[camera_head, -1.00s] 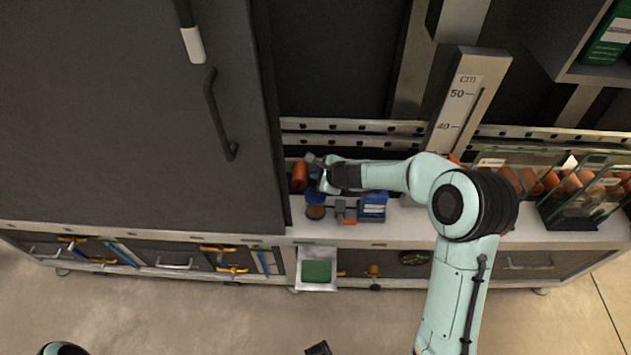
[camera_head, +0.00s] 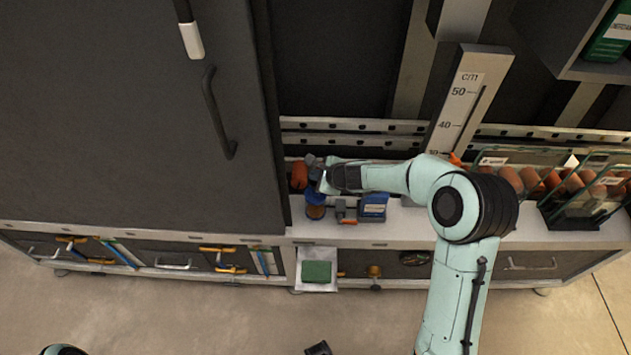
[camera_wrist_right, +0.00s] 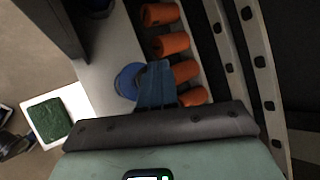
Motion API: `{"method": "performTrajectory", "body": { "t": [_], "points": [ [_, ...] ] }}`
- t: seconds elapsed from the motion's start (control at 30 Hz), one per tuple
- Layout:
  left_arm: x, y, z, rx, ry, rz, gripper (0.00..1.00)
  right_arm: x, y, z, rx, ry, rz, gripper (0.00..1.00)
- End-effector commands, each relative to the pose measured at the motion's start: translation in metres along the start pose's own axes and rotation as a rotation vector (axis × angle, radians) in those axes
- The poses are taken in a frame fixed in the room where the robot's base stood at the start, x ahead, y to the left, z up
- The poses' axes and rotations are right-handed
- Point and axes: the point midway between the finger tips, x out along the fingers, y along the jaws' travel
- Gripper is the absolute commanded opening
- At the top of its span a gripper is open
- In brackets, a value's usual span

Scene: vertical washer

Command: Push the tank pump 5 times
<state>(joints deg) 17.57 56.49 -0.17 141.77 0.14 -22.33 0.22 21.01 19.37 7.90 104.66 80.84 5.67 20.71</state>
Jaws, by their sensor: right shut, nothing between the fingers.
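The tank pump appears to be the blue-topped round part on a small amber-brown container (camera_head: 315,212) on the counter, left of centre in the head view. Its blue round top (camera_head: 314,198) also shows in the right wrist view (camera_wrist_right: 128,82). My right gripper (camera_head: 318,174) is shut and empty. Its fingers (camera_wrist_right: 158,72) point past the blue top and overlap its edge in the wrist view; I cannot tell whether they touch. A dark piece at the bottom edge, perhaps my left gripper (camera_head: 318,348), shows only in part, and its jaws are unclear.
A tall dark cabinet (camera_head: 130,110) is close on the left. A white tray with a green pad (camera_head: 317,271) is below.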

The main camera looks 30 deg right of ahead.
Motion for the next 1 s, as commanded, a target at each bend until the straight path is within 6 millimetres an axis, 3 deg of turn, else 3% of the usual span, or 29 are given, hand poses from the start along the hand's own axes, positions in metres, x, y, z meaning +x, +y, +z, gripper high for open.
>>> {"method": "performTrajectory", "body": {
  "t": [1.0],
  "points": [
    [0.0097,-0.0033,-0.0004,-0.001,-0.003,-0.001,0.43,0.0066,0.0051,-0.0052,0.001,0.001,0.000,0.00]
  ]
}}
